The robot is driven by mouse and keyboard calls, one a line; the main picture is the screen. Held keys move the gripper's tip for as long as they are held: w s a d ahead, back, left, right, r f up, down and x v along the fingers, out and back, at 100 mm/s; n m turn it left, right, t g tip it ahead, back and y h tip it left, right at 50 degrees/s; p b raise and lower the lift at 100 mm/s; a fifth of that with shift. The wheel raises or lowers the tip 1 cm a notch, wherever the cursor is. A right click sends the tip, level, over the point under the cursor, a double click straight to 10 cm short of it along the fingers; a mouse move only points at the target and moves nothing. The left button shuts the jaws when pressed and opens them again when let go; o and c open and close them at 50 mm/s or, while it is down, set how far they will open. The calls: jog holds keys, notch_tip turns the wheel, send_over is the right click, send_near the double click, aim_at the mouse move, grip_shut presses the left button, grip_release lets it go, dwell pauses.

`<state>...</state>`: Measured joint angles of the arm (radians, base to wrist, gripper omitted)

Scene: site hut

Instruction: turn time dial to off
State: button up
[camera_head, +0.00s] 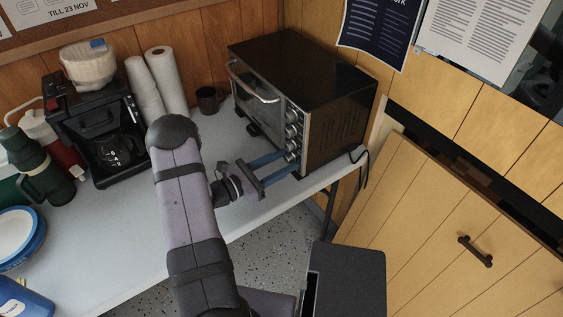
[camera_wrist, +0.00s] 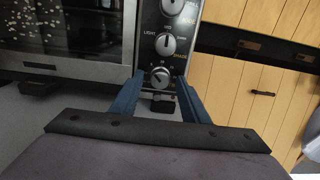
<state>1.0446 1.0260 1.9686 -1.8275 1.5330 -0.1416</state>
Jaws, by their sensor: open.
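The black toaster oven (camera_head: 318,95) stands on the white table, with a column of silver dials on its front panel. In the wrist view, the lowest dial (camera_wrist: 160,77), apparently the time dial, sits low on the panel; its pointer seems tilted to the upper left, and its small print is hard to read. A middle dial (camera_wrist: 166,43) is above it, with LIGHT and DARK marks around it. My gripper (camera_head: 289,161) is open at the oven's front. In the wrist view its blue fingers lie either side of the lowest dial; contact cannot be told.
The oven's glass door (camera_wrist: 70,35) with its handle (camera_head: 250,84) is left of the dials. A dark mug (camera_head: 209,100), paper rolls (camera_head: 166,80) and a coffee maker (camera_head: 105,135) stand further left. A cable hangs at the oven's right. Open space lies before the table's front edge.

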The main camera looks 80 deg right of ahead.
grip_shut()
jog(key=shift+n, duration=0.4)
jog(key=n+p, duration=0.2)
jog(key=n, duration=0.1)
jog(key=shift+r+n, duration=0.1)
jog(key=shift+n, duration=0.3)
jog(key=shift+n+p, duration=0.6)
jog(key=shift+n, duration=1.4)
grip_release()
jog(key=shift+a, duration=0.1)
